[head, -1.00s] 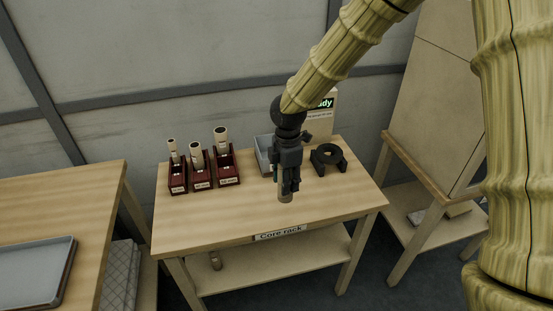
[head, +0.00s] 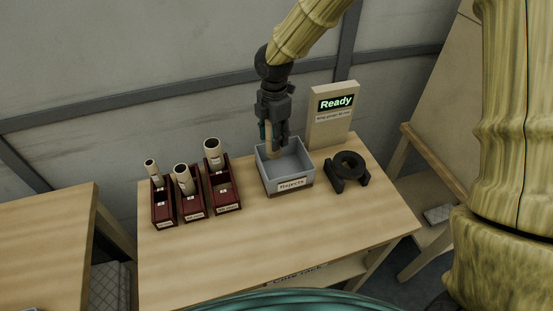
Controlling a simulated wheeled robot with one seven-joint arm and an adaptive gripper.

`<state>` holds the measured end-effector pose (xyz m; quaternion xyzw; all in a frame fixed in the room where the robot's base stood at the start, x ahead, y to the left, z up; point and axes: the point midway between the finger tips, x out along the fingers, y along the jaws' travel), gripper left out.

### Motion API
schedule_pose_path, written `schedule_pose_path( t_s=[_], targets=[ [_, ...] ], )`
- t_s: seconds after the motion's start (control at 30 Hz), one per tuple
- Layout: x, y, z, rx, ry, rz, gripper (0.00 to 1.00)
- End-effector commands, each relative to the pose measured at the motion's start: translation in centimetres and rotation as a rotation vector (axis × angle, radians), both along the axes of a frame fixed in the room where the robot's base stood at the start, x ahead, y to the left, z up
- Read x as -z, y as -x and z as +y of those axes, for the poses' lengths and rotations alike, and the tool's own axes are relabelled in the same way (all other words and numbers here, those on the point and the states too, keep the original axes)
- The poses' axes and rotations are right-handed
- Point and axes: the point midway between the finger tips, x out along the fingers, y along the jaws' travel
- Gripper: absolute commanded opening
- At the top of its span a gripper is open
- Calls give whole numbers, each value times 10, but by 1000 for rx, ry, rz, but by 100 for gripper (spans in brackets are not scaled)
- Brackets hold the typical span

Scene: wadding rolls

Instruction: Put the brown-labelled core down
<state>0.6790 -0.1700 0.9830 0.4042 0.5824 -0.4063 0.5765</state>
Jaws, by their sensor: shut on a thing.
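My gripper (head: 274,138) is shut on a pale tan core (head: 274,151), which hangs roughly upright from the fingers. The core's lower end is over or just inside the left back part of the grey bin (head: 290,184) with a "Rejects" label. I cannot tell whether it touches the bin floor. The fingers cover much of the core, and I cannot make out a brown label on it. The part of the bin floor that shows looks empty.
Three dark red holders (head: 193,208) with pale cores stand at the left of the table (head: 290,235). A black cradle-like device (head: 347,172) stands right of the bin. A "Ready" panel (head: 331,117) stands behind. The table front is clear.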

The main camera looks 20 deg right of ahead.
Motion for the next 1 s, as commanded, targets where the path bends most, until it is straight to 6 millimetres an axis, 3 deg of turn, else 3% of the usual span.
schedule_pose_path(
  t_s=[0.17,0.4,0.67,1.0],
  targets=[
    [21,5,-2,0,3,2,3],
    [56,-5,-2,2,1,8,3],
    [70,-6,-1,0,2,10,3],
    [103,-6,0,-2,1,8,3]
  ],
)
